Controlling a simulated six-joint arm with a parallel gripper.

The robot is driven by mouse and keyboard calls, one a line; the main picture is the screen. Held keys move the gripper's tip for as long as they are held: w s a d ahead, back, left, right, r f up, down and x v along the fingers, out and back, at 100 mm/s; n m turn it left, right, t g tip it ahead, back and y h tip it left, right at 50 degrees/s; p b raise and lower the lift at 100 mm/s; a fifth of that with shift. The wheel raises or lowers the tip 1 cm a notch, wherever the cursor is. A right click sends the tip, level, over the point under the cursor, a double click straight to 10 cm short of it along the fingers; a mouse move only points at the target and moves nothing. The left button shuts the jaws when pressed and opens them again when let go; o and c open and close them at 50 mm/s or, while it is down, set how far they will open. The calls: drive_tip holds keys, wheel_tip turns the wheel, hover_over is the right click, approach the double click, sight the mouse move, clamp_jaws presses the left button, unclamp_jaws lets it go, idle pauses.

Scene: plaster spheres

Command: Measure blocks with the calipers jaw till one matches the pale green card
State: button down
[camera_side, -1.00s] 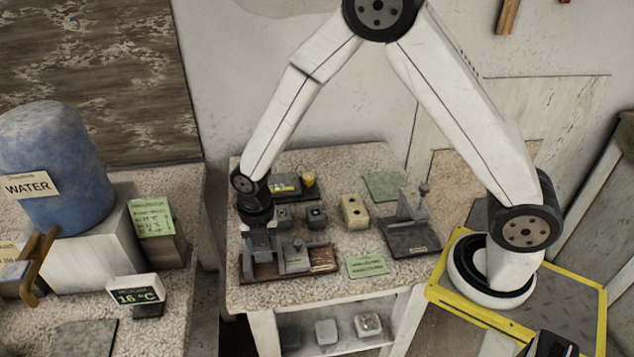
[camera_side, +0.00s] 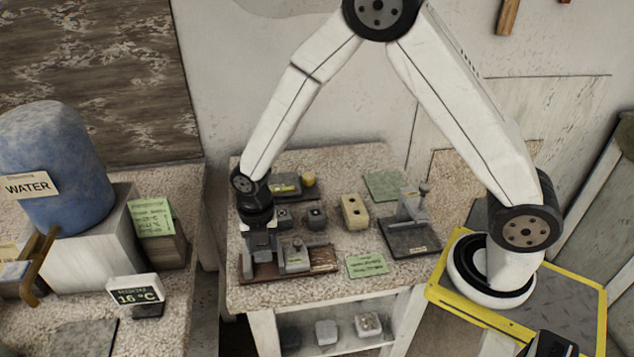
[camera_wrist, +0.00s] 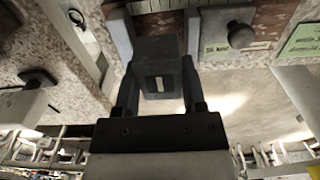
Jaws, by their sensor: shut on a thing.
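My gripper (camera_side: 262,243) is over the left part of the calipers (camera_side: 296,256), which lie on a dark wooden board at the front left of the bench. In the wrist view my gripper (camera_wrist: 158,90) is shut on a dark grey block (camera_wrist: 158,70) with a pale mark on its face. The block is between the caliper jaws; I cannot tell whether both jaws touch it. The sliding jaw (camera_wrist: 220,35) has a dark knob. The pale green card (camera_side: 367,264) with writing lies right of the board. Two small dark blocks (camera_side: 315,216) stand behind the calipers.
A cream block (camera_side: 354,211) with dark holes and a grey stand (camera_side: 410,222) are to the right. A green mat (camera_side: 384,186) and a dark tray (camera_side: 290,187) with yellow things lie at the back. More blocks sit on a lower shelf (camera_side: 335,345).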

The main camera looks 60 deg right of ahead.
drive_tip(key=shift+f, duration=0.95)
idle(0.5)
drive_tip(key=shift+c, duration=0.4)
unclamp_jaws()
drive_tip(key=shift+r, duration=0.1)
drive_tip(key=shift+r, duration=1.9)
